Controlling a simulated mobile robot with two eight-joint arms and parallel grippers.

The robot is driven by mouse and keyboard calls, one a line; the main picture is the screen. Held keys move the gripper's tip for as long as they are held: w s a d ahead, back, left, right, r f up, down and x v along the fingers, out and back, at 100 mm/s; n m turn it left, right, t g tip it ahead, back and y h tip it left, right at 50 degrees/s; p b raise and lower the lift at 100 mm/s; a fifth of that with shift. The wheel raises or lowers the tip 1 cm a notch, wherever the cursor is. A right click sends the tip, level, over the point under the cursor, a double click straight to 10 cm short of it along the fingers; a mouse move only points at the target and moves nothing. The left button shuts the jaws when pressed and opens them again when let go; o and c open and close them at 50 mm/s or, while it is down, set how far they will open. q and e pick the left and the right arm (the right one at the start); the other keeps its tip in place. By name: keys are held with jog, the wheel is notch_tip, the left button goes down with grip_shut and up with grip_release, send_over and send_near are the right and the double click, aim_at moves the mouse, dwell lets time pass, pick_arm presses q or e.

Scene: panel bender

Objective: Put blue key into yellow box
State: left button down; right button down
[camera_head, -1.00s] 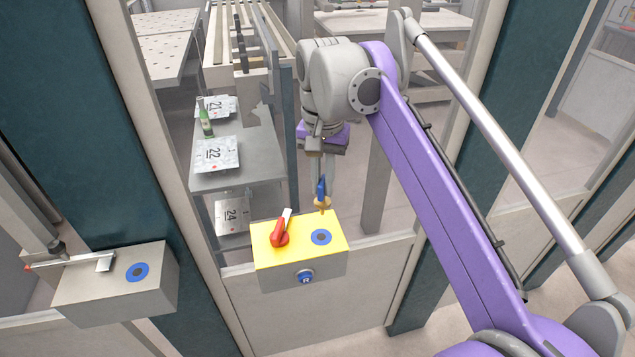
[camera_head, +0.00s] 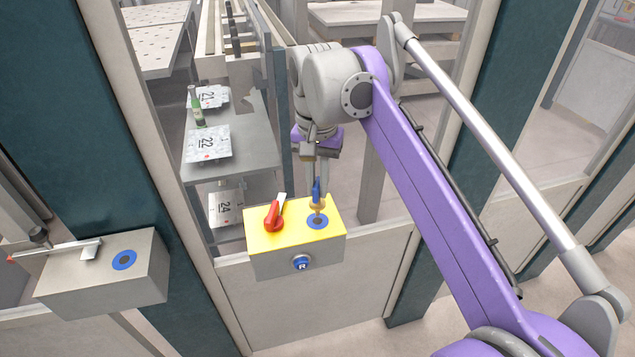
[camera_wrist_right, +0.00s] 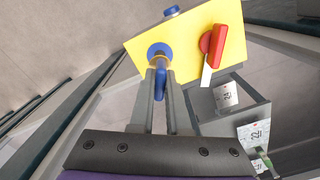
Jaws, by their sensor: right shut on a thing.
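The yellow box (camera_head: 262,238) is a grey box with a yellow top, mounted on a panel wall. A red switch (camera_head: 273,215) and a blue ring (camera_head: 311,225) are on its top, and a blue button marked R (camera_head: 302,262) is on its front. The blue key (camera_head: 317,190) is upright in my right gripper (camera_head: 318,187), with its lower end over the blue ring. The right wrist view shows the blue key (camera_wrist_right: 160,84) between the two fingers, lined up with the ring; I cannot tell how deep its tip sits. My left gripper is out of view.
A second grey box (camera_head: 110,275) with a blue ring and a lever stands at left. Behind the wall opening, a grey shelf (camera_head: 240,160) holds numbered plates and a green bottle (camera_head: 195,107).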

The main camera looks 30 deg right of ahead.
aim_at(317, 201)
jog(key=shift+f, duration=0.1)
dwell(0.6)
jog(key=shift+f+b, duration=1)
jog(key=shift+f, duration=1.25)
jog(key=c, duration=0.8)
grip_release()
jog(key=shift+r, duration=0.15)
notch_tip(317, 201, up, 11)
jog(key=shift+f+p, duration=0.2)
jog(key=shift+p, duration=0.8)
